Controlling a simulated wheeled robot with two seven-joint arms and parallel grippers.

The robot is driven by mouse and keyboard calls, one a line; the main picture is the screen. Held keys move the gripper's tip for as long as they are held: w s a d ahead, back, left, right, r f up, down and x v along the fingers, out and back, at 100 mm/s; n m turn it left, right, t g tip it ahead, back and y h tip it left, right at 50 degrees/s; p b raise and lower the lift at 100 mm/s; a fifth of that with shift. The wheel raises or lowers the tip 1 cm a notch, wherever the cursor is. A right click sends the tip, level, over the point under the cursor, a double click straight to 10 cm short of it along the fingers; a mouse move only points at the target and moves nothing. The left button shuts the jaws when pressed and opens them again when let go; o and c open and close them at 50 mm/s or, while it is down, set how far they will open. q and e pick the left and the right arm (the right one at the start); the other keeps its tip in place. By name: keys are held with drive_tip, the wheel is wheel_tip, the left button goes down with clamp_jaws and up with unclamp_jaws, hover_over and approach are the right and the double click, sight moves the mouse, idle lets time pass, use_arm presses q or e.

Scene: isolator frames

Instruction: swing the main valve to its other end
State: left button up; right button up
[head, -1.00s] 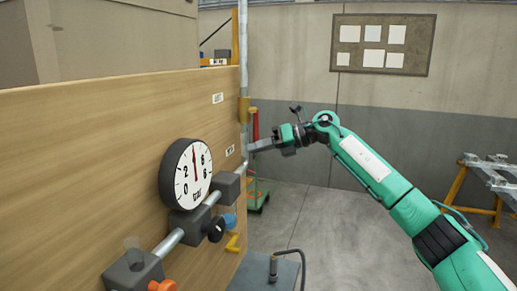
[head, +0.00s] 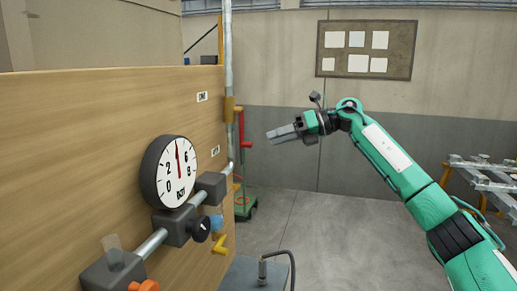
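A wooden panel (head: 70,150) on the left carries a pipe with grey fittings, a black knob (head: 200,229), a blue part (head: 217,222) and a yellow handle (head: 220,244). An orange knob (head: 146,286) shows at the bottom edge. I cannot tell for certain which is the main valve. Two small labels, the upper one (head: 202,96) and the lower one (head: 215,151), are too small to read surely. My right gripper (head: 270,136) is in the air right of the panel's edge, touching nothing visible. Its fingers show side-on, so their opening is unclear. My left gripper is out of view.
A round gauge (head: 176,172) has its needle pointing nearly straight up. A vertical pipe (head: 228,60) with a yellow piece (head: 229,110) runs along the panel's far edge. A red and green trolley (head: 245,200) stands behind. Metal trestles (head: 485,170) are at right.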

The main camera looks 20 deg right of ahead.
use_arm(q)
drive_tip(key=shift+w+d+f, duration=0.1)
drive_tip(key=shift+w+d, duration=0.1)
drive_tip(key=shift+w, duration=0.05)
use_arm(e)
drive_tip(key=v, duration=0.4)
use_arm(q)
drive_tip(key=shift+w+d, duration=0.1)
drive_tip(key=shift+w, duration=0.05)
